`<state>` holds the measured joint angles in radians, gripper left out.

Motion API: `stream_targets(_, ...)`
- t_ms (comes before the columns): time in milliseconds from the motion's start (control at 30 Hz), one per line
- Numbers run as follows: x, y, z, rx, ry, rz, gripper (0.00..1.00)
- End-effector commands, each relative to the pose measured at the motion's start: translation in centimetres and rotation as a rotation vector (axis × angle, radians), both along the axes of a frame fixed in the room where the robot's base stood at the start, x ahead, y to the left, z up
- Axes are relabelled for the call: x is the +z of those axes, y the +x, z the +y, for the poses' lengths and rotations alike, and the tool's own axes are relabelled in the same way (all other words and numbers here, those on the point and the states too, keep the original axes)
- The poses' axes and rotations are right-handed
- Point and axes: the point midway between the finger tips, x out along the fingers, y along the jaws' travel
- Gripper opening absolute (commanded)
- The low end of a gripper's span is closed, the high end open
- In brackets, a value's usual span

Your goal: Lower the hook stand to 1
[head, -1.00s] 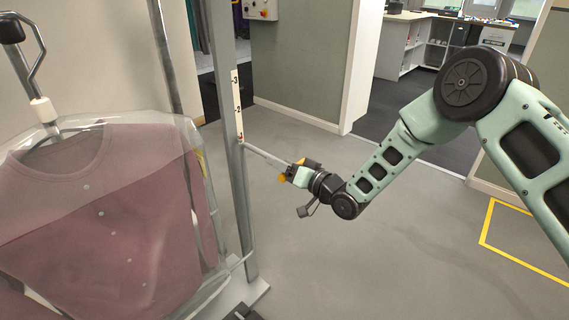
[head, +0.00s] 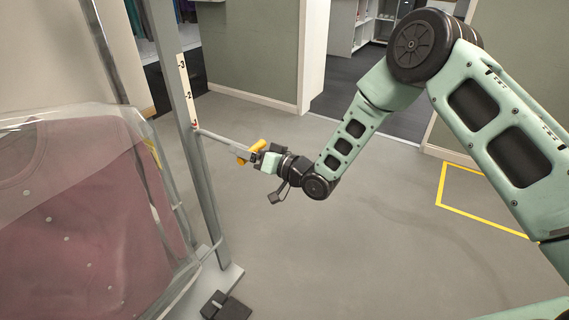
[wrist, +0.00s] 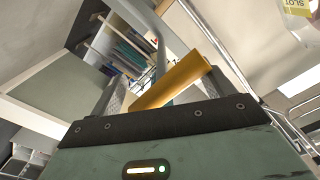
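The hook stand has a grey upright post (head: 203,185) at the left of the head view. A white scale strip (head: 186,88) on it reads 3 and 2. A red mark (head: 196,124) sits near the strip's lower end, about one step below the 2; no 1 is readable there. A thin crank arm (head: 218,138) runs from the post to a yellow handle (head: 258,146). My gripper (head: 246,154) is at this handle, with yellow showing on both sides of the fingers. In the wrist view the yellow handle (wrist: 172,82) lies across between my fingers, which appear closed on it.
A bagged dark red garment (head: 75,215) hangs left of the post. A black pedal-like block (head: 225,306) is on the floor by the stand's base (head: 205,292). Open floor lies to the right, with a yellow floor line (head: 485,220) beyond my arm.

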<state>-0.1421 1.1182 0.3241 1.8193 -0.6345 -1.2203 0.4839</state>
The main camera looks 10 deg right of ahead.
Motion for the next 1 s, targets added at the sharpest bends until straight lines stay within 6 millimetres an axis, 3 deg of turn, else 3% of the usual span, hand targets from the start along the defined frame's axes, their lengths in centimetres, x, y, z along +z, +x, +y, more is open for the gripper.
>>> stream_targets(100,-0.7,-1.7,-2.7,-0.005,-0.011,0.009,0.78)
stream_targets(500,-0.3,-7.1,-9.7,-0.007,-0.005,0.004,0.78)
stream_targets(733,-0.1,-8.7,-11.7,-0.007,-0.003,0.0,0.78)
stream_targets(1000,0.0,-9.0,-12.0,-0.007,-0.002,-0.002,0.78)
